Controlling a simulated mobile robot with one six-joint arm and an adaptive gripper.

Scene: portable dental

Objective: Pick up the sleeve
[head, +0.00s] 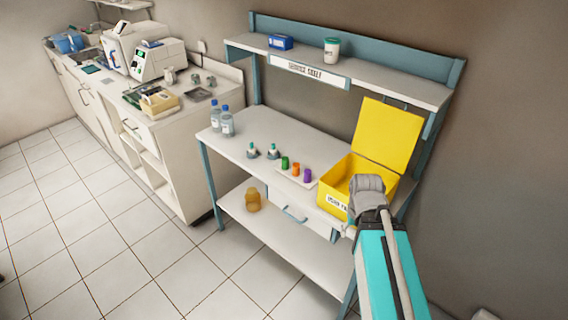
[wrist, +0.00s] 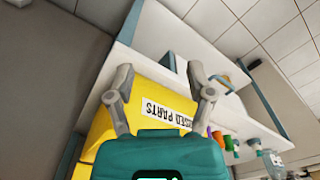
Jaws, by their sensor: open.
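No single object is clearly marked as the sleeve. Three small coloured cylinders, green (head: 285,163), orange (head: 295,169) and purple (head: 307,175), stand upright on a small white tray (head: 283,173) on the bench top. In the wrist view the orange cylinder (wrist: 217,138) and the green one (wrist: 231,143) show right of my gripper. My gripper (wrist: 160,68) is open and empty, its fingers apart in front of the yellow box (wrist: 150,88). In the head view my arm's end hides part of that box and the fingers are hard to make out.
The yellow box (head: 334,188) has its lid raised and stands right of the tray. Two small dark-topped bottles (head: 273,152) and two clear blue-capped bottles (head: 227,122) stand to its left. An amber jar (head: 253,199) is on the lower shelf. An upper shelf (head: 400,86) overhangs the back.

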